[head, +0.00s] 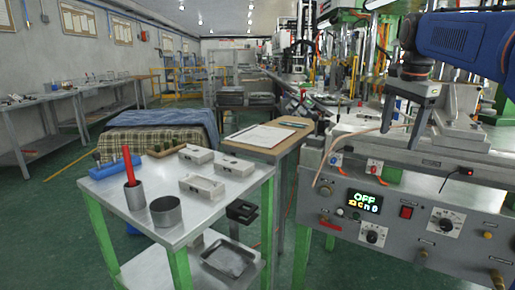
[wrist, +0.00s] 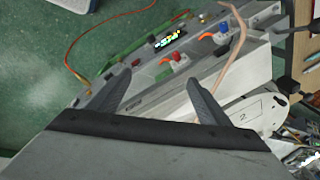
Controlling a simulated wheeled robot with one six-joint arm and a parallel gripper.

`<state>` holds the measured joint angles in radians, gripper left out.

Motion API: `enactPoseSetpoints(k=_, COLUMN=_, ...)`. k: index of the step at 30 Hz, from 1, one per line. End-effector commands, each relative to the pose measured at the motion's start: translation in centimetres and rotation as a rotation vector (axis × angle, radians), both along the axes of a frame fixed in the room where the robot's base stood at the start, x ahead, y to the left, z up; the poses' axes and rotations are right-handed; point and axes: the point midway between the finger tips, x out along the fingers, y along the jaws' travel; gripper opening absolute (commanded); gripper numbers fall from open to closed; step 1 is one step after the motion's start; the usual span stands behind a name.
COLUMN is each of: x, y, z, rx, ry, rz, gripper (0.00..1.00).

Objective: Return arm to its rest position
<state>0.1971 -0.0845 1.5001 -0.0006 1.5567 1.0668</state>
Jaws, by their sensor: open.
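My blue arm (head: 465,45) reaches in from the upper right of the head view. My gripper (head: 404,122) hangs from it, fingers down, over the wax injection machine (head: 440,195). In the wrist view the two dark fingers of my gripper (wrist: 165,75) stand apart with nothing between them. A white mould piece marked 2 (wrist: 246,112) lies on the machine to the right of the fingers. The machine's lit display (head: 365,201) reads OFF; it also shows in the wrist view (wrist: 167,38).
A metal table (head: 225,190) at the left bears several white mould blocks (head: 202,187), a grey cup (head: 166,212) and a cup with a red stick (head: 131,170). A wooden desk with a clipboard (head: 262,137) stands behind. A tan hose (wrist: 237,40) curves near the fingers. Green floor lies left.

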Motion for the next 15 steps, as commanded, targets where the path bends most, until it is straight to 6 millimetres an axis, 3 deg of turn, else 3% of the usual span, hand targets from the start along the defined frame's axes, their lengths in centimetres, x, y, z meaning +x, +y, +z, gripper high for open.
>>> enactPoseSetpoints(k=1, x=-1.6, y=0.8, z=-0.7, rx=-0.01, ry=-0.009, rz=0.054, gripper=0.71)
enactPoseSetpoints(k=8, x=-7.5, y=3.8, z=-5.0, rx=-0.064, ry=-0.051, rz=0.319, gripper=0.71)
enactPoseSetpoints(k=15, x=-13.9, y=6.4, z=-10.6, rx=-0.131, ry=-0.096, rz=0.589, gripper=0.71)
